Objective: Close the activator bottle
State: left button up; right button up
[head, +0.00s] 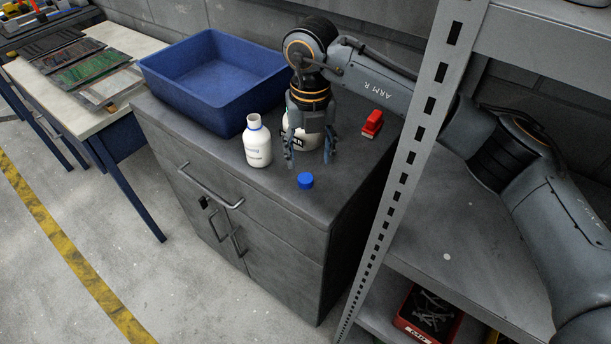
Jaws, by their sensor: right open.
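A white bottle (257,149) stands upright on the grey cabinet top, in front of the blue bin. Its neck shows no cap, and a label faces me. A blue cap (305,181) lies on the cabinet top near the front edge, to the right of this bottle and apart from it. My right gripper (309,158) points down with its fingers apart and empty, just behind and above the cap. A second white bottle (313,142) with dark lettering stands behind my right gripper and is partly hidden by it. My left gripper is not in view.
An empty blue bin (205,105) stands at the back left of the cabinet top (275,208). A red object (372,124) lies at the right. A metal shelf post (412,150) rises right of the cabinet. The front left of the top is clear.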

aim_at(306, 177)
jog(key=shift+f, duration=0.5)
jog(key=f, duration=0.1)
jog(key=f+p, duration=0.1)
jog(key=f, duration=0.1)
jog(key=a+f, duration=0.1)
jog(key=shift+w+f+p, duration=0.15)
jog(key=shift+f+p, duration=0.25)
jog(key=shift+d+f, duration=0.1)
jog(key=shift+f, duration=0.1)
jog(key=shift+c, duration=0.5)
jog(key=c, duration=0.7)
